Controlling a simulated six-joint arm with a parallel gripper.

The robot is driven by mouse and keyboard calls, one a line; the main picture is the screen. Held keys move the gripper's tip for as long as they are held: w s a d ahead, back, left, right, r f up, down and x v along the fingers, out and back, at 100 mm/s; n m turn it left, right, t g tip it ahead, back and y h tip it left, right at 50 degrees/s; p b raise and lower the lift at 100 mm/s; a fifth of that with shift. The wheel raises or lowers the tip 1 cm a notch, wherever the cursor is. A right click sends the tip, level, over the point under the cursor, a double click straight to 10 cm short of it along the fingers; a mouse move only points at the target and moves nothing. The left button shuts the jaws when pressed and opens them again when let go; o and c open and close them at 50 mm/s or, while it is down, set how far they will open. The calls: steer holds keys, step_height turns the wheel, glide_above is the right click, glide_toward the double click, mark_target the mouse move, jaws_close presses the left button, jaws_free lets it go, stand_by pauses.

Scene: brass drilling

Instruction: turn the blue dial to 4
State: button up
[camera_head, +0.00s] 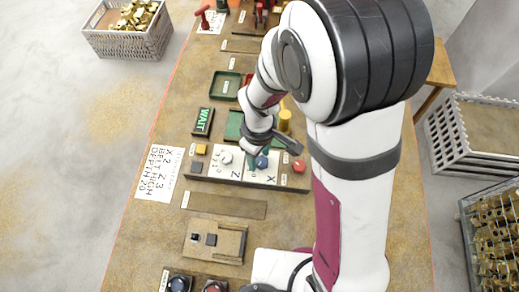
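A blue dial (261,163) sits on a white plate marked X, in the panel (250,184) at the middle of the bench. A white dial (226,157) is to its left, on a plate marked Z. My gripper (256,155) is over the blue dial, pointing down at it, and covers part of it. Whether the fingers touch the dial or are closed on it cannot be told. The dial's setting is too small to read.
A red knob (298,166) is just right of the blue dial. A yellow button (201,149), a WAIT sign (203,121) and a green tray (226,84) are nearby. A yellow cylinder (285,121) stands behind my wrist. A written card (158,172) lies left. My arm hides the bench's right side.

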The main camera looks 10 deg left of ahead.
jaws_close()
steer(key=shift+m, duration=0.3)
steer(key=m, duration=0.3)
steer(key=shift+w+d+m, duration=0.1)
steer(key=shift+m, duration=0.3)
steer(key=m, duration=0.4)
steer(key=shift+d+m, duration=0.15)
steer(key=shift+m, duration=0.15)
steer(key=m, duration=0.7)
steer(key=shift+d, duration=0.25)
steer(key=m, duration=0.6)
steer(key=shift+d+m, duration=0.15)
steer(key=shift+m, duration=0.25)
